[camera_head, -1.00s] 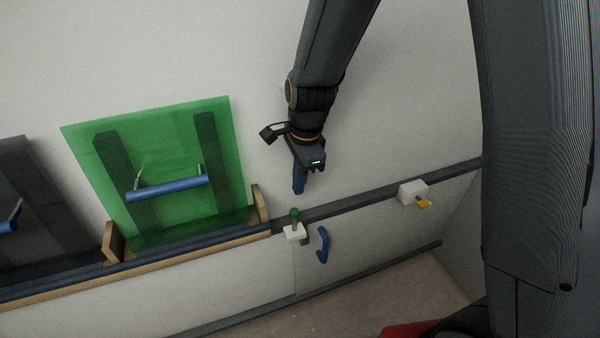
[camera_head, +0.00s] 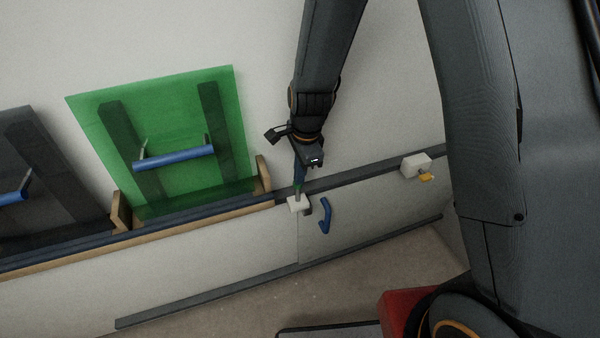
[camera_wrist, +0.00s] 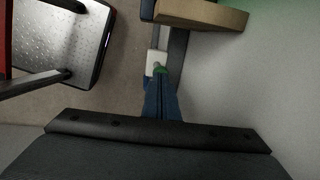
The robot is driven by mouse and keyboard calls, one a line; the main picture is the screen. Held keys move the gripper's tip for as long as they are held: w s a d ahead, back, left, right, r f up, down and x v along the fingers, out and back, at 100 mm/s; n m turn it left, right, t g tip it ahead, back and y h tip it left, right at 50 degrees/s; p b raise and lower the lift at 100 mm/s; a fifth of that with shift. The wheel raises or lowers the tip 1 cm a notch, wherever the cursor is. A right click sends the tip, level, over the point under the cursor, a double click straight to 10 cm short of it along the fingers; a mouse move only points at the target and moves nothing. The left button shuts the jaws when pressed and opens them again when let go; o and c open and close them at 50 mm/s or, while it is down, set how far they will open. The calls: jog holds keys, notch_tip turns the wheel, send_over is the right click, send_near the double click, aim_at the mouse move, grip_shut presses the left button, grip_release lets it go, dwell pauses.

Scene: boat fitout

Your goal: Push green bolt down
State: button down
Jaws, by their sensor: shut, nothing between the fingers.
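The green bolt (camera_head: 297,188) stands upright in a white block (camera_head: 298,204) on the dark rail, and its green top is mostly covered by my fingers in the head view. In the wrist view the green bolt top (camera_wrist: 161,69) shows at the fingertips, beside the white block (camera_wrist: 155,58). My gripper (camera_head: 299,181) is shut with nothing between its blue fingers and points down right over the bolt. In the wrist view my gripper (camera_wrist: 160,78) reaches the bolt's top; I cannot tell whether they touch.
A blue handle (camera_head: 325,215) is on the panel right of the bolt. A second white block (camera_head: 416,165) with a yellow piece (camera_head: 427,177) sits further right. A green panel (camera_head: 180,95) with a blue handle stands in a wooden-edged rack (camera_head: 140,236) at left.

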jog(key=shift+s+f+b, duration=0.1)
jog(key=shift+f+b, duration=0.55)
jog(key=shift+f, duration=1.4)
jog(key=shift+r, duration=0.1)
jog(key=shift+r+p, duration=0.5)
jog(key=shift+p, duration=0.15)
notch_tip(320, 180, up, 13)
jog(key=s+d+p, duration=0.1)
jog(key=p, duration=0.1)
jog(key=shift+s+d, duration=0.1)
jog(key=shift+s, duration=0.05)
jog(key=s+d+r+n, duration=0.2)
jog(key=s+d+n, duration=0.5)
jog(key=s+d+r+n, duration=0.3)
jog(key=s+d+n, duration=0.4)
jog(key=n, duration=0.1)
jog(key=shift+s+h, duration=0.2)
jog(key=shift+h, duration=0.2)
